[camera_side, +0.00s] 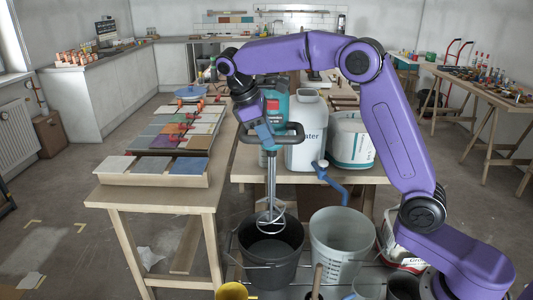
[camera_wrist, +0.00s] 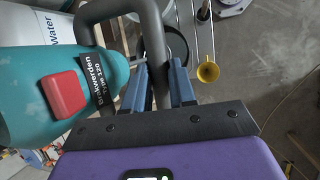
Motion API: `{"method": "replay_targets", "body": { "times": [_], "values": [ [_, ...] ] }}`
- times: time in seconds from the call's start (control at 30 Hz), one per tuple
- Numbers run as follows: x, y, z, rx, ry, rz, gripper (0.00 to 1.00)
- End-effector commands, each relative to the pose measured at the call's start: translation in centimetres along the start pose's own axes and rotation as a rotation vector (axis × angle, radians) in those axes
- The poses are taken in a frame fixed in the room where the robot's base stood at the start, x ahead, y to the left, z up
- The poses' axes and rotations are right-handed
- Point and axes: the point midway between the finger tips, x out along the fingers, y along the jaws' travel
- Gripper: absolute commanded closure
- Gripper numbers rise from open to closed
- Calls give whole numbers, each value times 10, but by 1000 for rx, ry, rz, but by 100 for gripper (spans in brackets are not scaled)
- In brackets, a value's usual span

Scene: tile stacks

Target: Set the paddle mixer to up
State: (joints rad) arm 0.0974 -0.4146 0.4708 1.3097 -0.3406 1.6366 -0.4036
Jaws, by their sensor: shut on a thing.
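The paddle mixer has a teal body (camera_side: 276,107) with a red button, a dark looped handle (camera_side: 292,134) and a metal shaft ending in a round paddle (camera_side: 270,218). It hangs upright over the black bucket (camera_side: 270,262), its paddle at the bucket's mouth; how far it reaches inside I cannot tell. My gripper (camera_side: 264,137) is shut on the mixer's handle. In the wrist view my blue fingers (camera_wrist: 160,72) sit on both sides of the dark handle bar (camera_wrist: 154,42), and the teal body (camera_wrist: 75,85) with its red button lies to their left.
A pale grey bucket (camera_side: 342,245) stands right of the black one. A white water canister (camera_side: 307,130) and a white tub (camera_side: 351,140) stand on the bench behind. A table with tile stacks (camera_side: 180,133) is at left. A yellow cup (camera_side: 231,291) is in front.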

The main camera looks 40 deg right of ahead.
Motion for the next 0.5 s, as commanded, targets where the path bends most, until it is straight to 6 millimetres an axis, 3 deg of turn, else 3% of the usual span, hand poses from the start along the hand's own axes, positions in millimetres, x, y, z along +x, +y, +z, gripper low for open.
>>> {"method": "replay_targets", "body": {
  "times": [0.13, 0.5],
  "values": [
    [-12, 2, 4, -1, 2, 2, 100],
    [-17, 3, 6, 0, 4, 7, 100]
  ]
}}
